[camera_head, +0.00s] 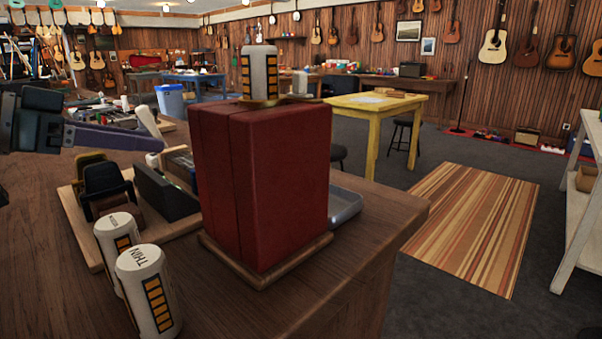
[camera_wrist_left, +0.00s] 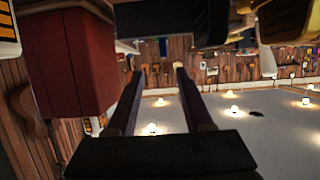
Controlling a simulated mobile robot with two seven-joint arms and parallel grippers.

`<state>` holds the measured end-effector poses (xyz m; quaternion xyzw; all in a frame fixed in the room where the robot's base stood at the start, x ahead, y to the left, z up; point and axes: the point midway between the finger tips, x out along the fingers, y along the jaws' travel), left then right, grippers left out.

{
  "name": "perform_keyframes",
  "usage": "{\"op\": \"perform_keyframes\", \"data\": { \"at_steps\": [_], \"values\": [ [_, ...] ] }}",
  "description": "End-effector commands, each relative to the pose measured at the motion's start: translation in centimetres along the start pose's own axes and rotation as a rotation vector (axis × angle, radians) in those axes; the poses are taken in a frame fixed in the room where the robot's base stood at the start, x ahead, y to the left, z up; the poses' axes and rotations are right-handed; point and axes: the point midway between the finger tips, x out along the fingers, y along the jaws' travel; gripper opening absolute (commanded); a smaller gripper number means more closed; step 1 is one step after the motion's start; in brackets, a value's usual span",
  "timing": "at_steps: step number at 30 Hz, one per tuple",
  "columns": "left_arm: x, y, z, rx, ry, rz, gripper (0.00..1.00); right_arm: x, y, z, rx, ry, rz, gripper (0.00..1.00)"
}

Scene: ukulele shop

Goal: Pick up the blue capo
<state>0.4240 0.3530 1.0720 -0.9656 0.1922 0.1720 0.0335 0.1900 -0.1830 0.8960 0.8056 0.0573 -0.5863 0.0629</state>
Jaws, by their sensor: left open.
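I cannot make out the blue capo for sure. A bluish-grey item (camera_head: 182,162) shows behind a dark block on the wooden tray (camera_head: 78,216), partly hidden by the red box (camera_head: 270,185); I cannot tell what it is. My left gripper (camera_head: 158,141) reaches in from the left above the back of the tray. In the left wrist view its two fingers (camera_wrist_left: 160,72) are apart with nothing between them. That view is upside down, with the red box (camera_wrist_left: 75,62) at left and a dark item (camera_wrist_left: 170,20) at top. My right gripper is not in view.
White cylinders stand in front of the tray, one marked THIN (camera_head: 147,292), and another white cylinder (camera_head: 259,73) stands on the red box. The brown counter (camera_head: 60,290) has bare room at front left.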

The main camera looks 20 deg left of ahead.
Motion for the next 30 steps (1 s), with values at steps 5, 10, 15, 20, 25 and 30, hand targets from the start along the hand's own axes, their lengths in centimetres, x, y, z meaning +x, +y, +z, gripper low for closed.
{"op": "perform_keyframes", "data": {
  "at_steps": [5,10,15,20,25,30],
  "values": [
    [1.6,-0.1,-0.2,0.005,0.006,-0.002,0.51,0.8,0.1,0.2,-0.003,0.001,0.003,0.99],
    [2.9,-0.1,-0.2,0.0,0.007,-0.003,0.51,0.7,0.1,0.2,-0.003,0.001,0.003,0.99],
    [3.8,-0.1,-0.1,0.001,0.003,-0.002,0.51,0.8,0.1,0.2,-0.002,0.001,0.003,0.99],
    [4.3,-0.1,-0.2,0.0,0.005,-0.001,0.51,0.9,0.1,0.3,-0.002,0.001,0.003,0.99],
    [6.1,-0.5,-0.3,-0.001,0.009,-0.002,0.51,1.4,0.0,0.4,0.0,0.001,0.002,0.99],
    [8.1,-0.7,-0.4,-0.002,0.007,-0.001,0.51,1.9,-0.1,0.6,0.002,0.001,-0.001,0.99]
  ]
}}
